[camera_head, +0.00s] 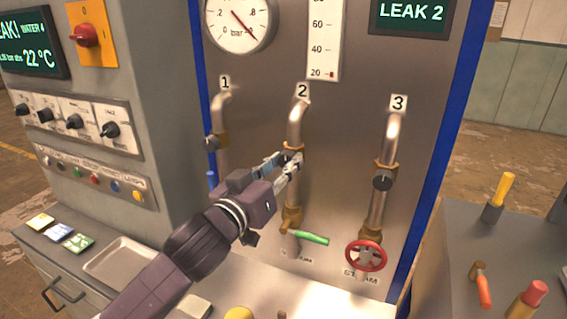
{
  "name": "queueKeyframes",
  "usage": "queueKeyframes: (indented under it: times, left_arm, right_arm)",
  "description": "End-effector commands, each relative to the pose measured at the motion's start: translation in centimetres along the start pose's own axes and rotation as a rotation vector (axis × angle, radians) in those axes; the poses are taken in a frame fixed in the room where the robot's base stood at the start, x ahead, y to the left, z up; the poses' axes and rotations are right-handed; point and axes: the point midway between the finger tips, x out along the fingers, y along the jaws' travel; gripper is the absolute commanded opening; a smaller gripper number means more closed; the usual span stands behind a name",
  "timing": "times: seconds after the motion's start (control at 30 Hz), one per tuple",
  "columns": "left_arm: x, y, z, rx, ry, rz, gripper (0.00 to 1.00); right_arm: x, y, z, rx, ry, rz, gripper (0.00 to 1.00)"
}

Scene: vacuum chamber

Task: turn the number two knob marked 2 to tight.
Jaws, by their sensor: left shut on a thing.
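The pipe marked 2 (296,127) runs down the middle of the metal panel, under the label 2 (302,90). Its number two knob (292,152) sits at the upper brass fitting and is mostly hidden behind my fingers. My left gripper (291,163) reaches in from the lower left and is shut on the knob. A screen at the top right reads LEAK 2 (411,12). My right gripper is not in view.
Pipe 1 (222,120) with its knob (212,142) stands left, close to my arm. Pipe 3 (390,140) with a dark knob (383,180) stands right. A green lever (311,238) and red handwheel (366,256) stick out below. Tools stand on the right bench.

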Motion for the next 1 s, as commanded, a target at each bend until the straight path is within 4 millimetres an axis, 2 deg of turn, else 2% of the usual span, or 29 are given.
queueKeyframes:
  times: [0.37,1.0]
  left_arm:
    - [0.0,0.0,-0.2,0.169,-0.015,-0.004,0.04]
    - [0.0,0.2,-0.3,0.767,-0.057,-0.012,0.04]
  right_arm:
    - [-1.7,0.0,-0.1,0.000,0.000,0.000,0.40]
    - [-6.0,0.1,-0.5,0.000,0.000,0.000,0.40]
